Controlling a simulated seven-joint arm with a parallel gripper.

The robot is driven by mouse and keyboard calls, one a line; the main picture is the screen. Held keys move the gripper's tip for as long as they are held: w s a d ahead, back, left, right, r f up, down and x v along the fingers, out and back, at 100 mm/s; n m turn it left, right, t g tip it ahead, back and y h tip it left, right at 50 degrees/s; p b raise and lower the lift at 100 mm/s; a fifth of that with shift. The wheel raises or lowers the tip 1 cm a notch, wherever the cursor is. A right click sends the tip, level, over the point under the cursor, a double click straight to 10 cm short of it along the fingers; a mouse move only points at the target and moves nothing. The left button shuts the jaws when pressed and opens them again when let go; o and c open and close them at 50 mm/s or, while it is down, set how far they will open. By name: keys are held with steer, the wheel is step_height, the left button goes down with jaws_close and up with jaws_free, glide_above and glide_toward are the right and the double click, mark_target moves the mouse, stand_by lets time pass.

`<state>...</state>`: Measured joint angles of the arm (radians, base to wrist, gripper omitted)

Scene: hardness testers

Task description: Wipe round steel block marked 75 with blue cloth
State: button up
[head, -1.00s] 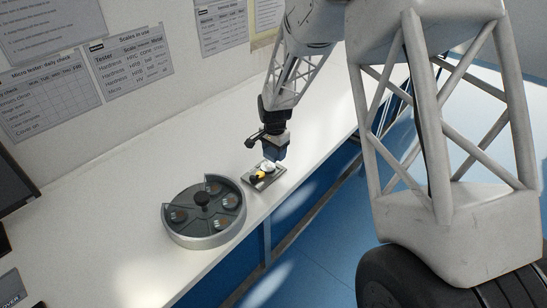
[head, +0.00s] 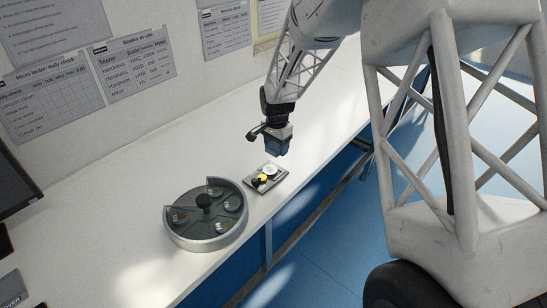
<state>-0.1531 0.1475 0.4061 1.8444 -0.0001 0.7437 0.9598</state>
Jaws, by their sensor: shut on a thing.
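My gripper (head: 276,149) is shut on a dark blue thing that looks like the folded blue cloth (head: 277,146). It hangs over the bench, a little above and behind a small dark tray (head: 251,182). On the tray lie a pale round disc (head: 271,170) and a round yellow piece (head: 262,178) with a small black part beside it. The pale disc may be a steel block. Left of the tray, a round grey holder (head: 206,245) carries several small round pieces in its compartments. No mark 75 can be read at this size.
The holder has a black centre knob (head: 204,200) and a raised rim. The white bench (head: 120,215) is clear behind and left of it. The bench's front edge runs close by the holder and tray. Paper charts hang on the wall; a dark screen stands at far left.

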steer(key=shift+s+a+f, duration=0.1)
steer(key=shift+s+a, duration=0.15)
steer(key=shift+a, duration=0.4)
steer(key=shift+s+a+r, duration=0.1)
steer(key=shift+s+a, duration=0.2)
steer(key=shift+a, duration=0.4)
steer(key=shift+s+a+f, duration=0.1)
steer(key=shift+s+a, duration=0.15)
steer(key=shift+a, duration=0.4)
steer(key=shift+f, duration=0.15)
